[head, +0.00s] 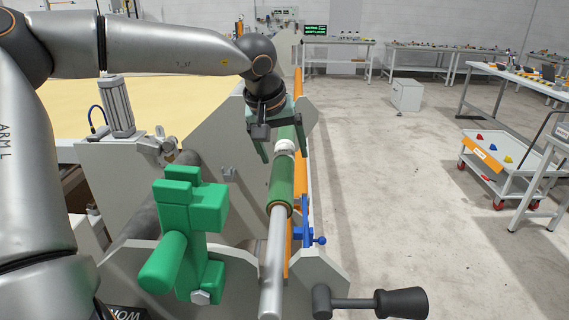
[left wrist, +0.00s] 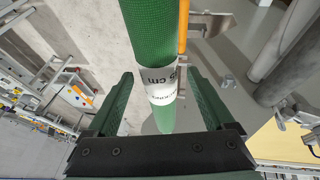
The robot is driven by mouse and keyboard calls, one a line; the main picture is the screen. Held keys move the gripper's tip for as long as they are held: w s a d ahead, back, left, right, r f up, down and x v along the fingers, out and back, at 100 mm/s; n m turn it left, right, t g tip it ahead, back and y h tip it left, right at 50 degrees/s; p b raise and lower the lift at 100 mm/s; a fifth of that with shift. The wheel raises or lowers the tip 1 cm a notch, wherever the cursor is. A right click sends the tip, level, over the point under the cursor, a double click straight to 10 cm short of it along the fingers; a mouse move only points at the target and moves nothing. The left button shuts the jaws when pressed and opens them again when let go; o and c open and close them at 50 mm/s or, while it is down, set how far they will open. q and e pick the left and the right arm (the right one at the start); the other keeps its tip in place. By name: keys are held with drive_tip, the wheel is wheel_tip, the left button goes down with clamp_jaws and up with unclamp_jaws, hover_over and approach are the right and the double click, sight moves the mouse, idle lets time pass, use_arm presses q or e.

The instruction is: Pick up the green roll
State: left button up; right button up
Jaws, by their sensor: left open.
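The green roll (head: 281,183) is a dark green cylinder on a long metal bar (head: 273,250) of the gantry. A white printed label (head: 285,146) wraps around it. My left gripper (head: 284,153) is over the roll from above, with one green finger on each side near the label. In the left wrist view the roll (left wrist: 150,35) runs between the spread fingers of my left gripper (left wrist: 161,80). Gaps show between the roll and both fingers there, so it is not gripped. My right gripper is in neither view.
A bright green clamp-like block (head: 190,230) stands front left of the roll. A black crank handle (head: 400,303) sticks out at the front right. An orange rail and a blue clamp (head: 306,236) lie right of the bar.

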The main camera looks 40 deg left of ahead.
use_arm(q)
drive_tip(key=shift+r, duration=0.15)
drive_tip(key=shift+c, duration=0.2)
clamp_jaws()
idle(0.3)
